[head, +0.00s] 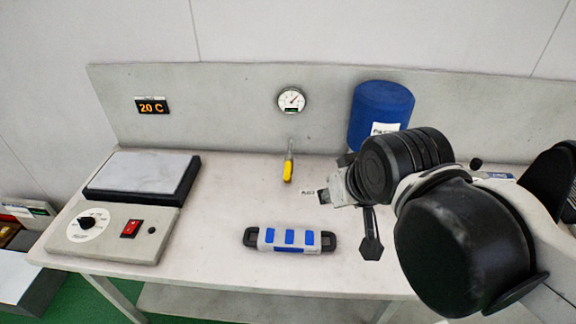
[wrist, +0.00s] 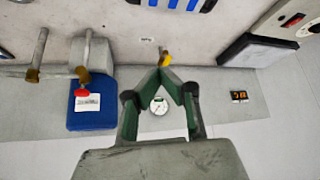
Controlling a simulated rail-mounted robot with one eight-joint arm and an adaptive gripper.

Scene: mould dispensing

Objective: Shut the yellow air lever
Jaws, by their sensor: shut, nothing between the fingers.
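The yellow air lever (head: 288,168) sits below the round gauge at the back of the bench, its yellow handle hanging toward the bench from a thin metal stem. In the wrist view, which looks upside down, the yellow lever (wrist: 165,59) shows just beyond the fingertips. My gripper (wrist: 161,71) has its green-lined fingers meeting at the tips with nothing between them. The tips overlap the lever's end in that picture; I cannot tell whether they touch. In the head view my arm comes in from the right, and the fingertips are not clearly seen there.
A round gauge (head: 292,101) and a temperature display (head: 152,106) are on the back panel. A blue container (head: 382,112) stands behind my arm. A blue-and-white mould (head: 290,239) lies in front. A hotplate (head: 142,174) and control box (head: 112,234) stand left. Bench between is clear.

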